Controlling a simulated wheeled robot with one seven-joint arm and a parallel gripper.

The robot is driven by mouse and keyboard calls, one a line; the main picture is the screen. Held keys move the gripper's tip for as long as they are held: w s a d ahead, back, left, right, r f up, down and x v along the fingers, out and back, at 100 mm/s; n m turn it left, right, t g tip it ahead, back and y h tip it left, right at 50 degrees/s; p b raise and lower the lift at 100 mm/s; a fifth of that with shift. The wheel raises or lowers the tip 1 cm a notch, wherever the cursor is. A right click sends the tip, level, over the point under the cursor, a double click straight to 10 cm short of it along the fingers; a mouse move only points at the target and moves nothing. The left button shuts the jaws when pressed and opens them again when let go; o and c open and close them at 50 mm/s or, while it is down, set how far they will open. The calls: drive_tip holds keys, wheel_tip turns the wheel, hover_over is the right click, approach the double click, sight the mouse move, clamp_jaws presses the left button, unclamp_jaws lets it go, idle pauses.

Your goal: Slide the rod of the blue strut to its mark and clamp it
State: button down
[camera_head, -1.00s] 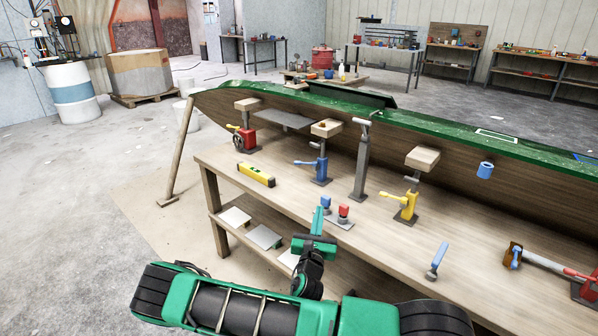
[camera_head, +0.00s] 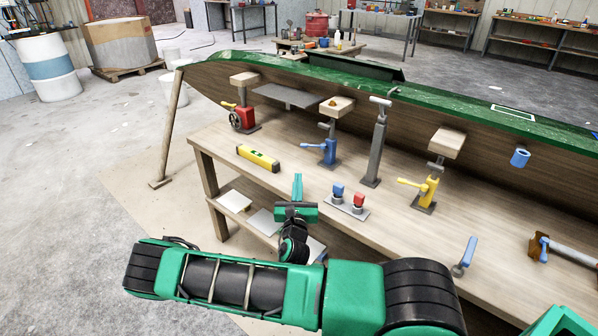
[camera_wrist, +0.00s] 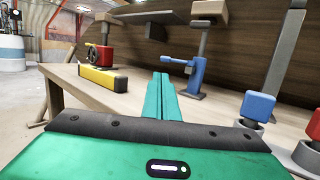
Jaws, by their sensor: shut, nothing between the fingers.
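The blue strut (camera_head: 329,151) stands upright on the bench, with a blue body, a blue side lever, a grey rod and a wooden pad on top under the hull. In the wrist view its blue body and lever (camera_wrist: 197,75) are ahead and right of the fingers. My gripper (camera_head: 297,186) is shut and empty, at the bench's front edge, apart from the strut and pointing toward the bench. In the wrist view its green fingers (camera_wrist: 162,98) lie together. I cannot make out a mark on the rod.
The bench (camera_head: 225,143) also bears a red strut (camera_head: 243,116), a yellow level (camera_head: 258,157), a grey post (camera_head: 376,150), a yellow strut (camera_head: 428,187) and a plate (camera_head: 347,208) with blue and red knobs. The green-edged hull (camera_head: 480,110) overhangs behind.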

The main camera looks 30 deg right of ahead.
sight(305, 147)
drive_tip(key=x, duration=0.4)
drive_tip(key=d+x, duration=0.1)
drive_tip(key=x, duration=0.3)
drive_tip(key=s+x, duration=0.1)
drive_tip(key=x, duration=0.4)
drive_tip(key=shift+w+d, duration=0.15)
drive_tip(key=shift+d, duration=0.1)
drive_tip(key=shift+h, duration=0.3)
